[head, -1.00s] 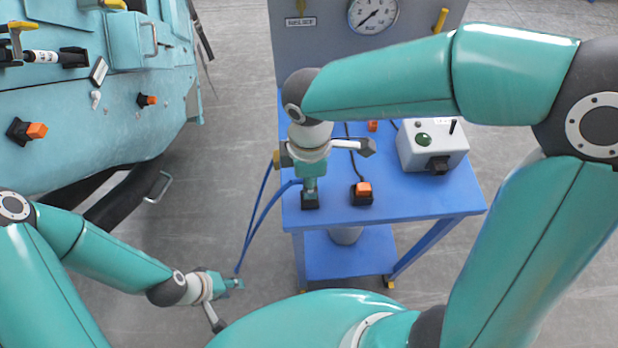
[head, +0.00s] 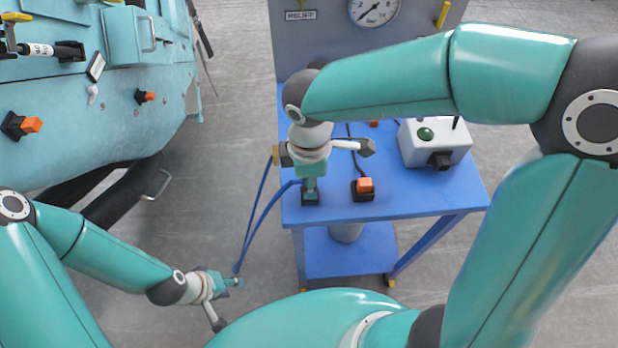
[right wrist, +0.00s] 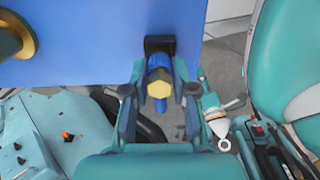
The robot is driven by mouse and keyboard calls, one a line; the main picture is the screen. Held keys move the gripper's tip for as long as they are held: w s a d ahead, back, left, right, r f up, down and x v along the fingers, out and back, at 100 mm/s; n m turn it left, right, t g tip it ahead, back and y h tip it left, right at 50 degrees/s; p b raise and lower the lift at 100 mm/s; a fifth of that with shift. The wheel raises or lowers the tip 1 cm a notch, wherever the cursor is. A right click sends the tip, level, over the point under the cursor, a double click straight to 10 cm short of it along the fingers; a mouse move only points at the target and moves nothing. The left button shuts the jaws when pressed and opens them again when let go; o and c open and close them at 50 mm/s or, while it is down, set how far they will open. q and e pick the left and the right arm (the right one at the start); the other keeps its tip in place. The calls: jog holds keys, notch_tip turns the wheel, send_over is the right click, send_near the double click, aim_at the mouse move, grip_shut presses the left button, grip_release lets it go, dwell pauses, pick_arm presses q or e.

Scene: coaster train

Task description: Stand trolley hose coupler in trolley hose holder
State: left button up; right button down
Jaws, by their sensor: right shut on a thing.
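The trolley hose coupler (right wrist: 158,84) is a blue piece with a brass hexagonal end. My right gripper (right wrist: 159,70) is shut on it, one finger on each side. The black trolley hose holder (right wrist: 160,43) is at the trolley top's edge, right at the fingertips and the coupler's far end. Whether the coupler is seated in it is hidden. In the head view my right gripper (head: 311,186) points down over the holder (head: 310,199). My left gripper (head: 232,282) is low beside the blue hose (head: 256,222); its fingers are too small to read.
The blue trolley (head: 420,195) carries a black holder with an orange block (head: 364,188), a grey box with a green button (head: 433,142) and a gauge panel (head: 330,30). The teal train side (head: 80,110) stands at left. Grey floor lies between them.

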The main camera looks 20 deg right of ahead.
jog(key=shift+f, duration=0.2)
jog(key=c, duration=0.9)
grip_release()
jog(key=shift+o, duration=0.2)
notch_tip(320, 180, up, 12)
